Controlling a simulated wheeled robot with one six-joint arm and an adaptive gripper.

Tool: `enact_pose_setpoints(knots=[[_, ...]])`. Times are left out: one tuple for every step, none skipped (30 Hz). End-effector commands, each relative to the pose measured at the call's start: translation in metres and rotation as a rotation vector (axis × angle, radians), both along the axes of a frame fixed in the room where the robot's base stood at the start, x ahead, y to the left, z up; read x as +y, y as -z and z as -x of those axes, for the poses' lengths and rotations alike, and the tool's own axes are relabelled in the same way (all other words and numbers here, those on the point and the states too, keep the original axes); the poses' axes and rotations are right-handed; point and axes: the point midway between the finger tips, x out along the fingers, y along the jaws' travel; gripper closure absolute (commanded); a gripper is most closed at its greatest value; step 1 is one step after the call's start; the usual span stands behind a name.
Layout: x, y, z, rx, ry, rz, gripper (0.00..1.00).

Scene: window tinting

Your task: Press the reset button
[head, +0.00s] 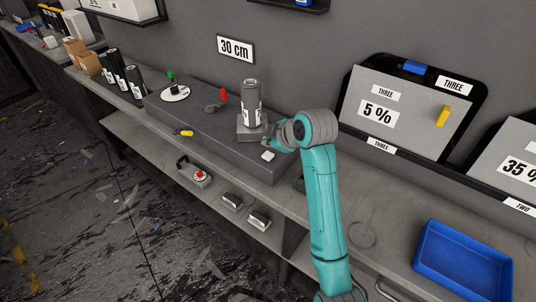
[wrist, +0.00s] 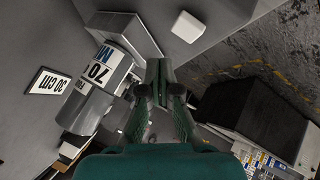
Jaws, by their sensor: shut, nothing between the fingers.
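My gripper (head: 268,143) is shut and empty, low over the right end of the grey raised bench block (head: 215,130). A small white square button (head: 267,155) sits on that block just in front of my gripper. It also shows in the wrist view (wrist: 188,26), beyond my fingertips (wrist: 158,68) and apart from them. A red round button (head: 200,174) on a small base is on the lower shelf. No label reading "reset" is legible, so I cannot tell from wording which button is named.
A red-topped lever (head: 222,97), a green-knobbed white disc (head: 174,92) and a yellow item (head: 184,133) are further left. A blue tray (head: 463,260) is at the right.

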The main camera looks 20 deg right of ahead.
Motion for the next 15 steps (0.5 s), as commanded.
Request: enact_pose_setpoints(knots=[[0.0,0.006,0.0,0.003,0.0,-0.001,1.0],[0.0,0.009,0.0,0.002,-0.001,0.0,1.0],[0.0,0.011,0.0,0.001,-0.001,0.0,1.0],[0.0,0.013,0.0,0.0,0.0,0.0,1.0],[0.0,0.015,0.0,0.001,-0.001,0.0,1.0],[0.0,0.017,0.0,0.002,0.001,0.0,1.0],[0.0,0.019,0.0,0.002,0.001,0.0,1.0],[0.0,0.02,0.0,0.001,0.0,-0.001,1.0],[0.0,0.021,0.0,0.0,0.001,-0.001,1.0],[0.0,0.021,0.0,0.0,0.001,-0.001,1.0],[0.0,0.022,0.0,0.0,0.001,-0.001,1.0],[0.0,0.022,0.0,0.0,0.0,0.0,1.0],[0.0,0.022,0.0,0.0,0.0,0.0,1.0],[0.0,0.022,0.0,0.0,0.0,0.0,1.0],[0.0,0.022,0.0,0.0,0.0,0.0,1.0]])
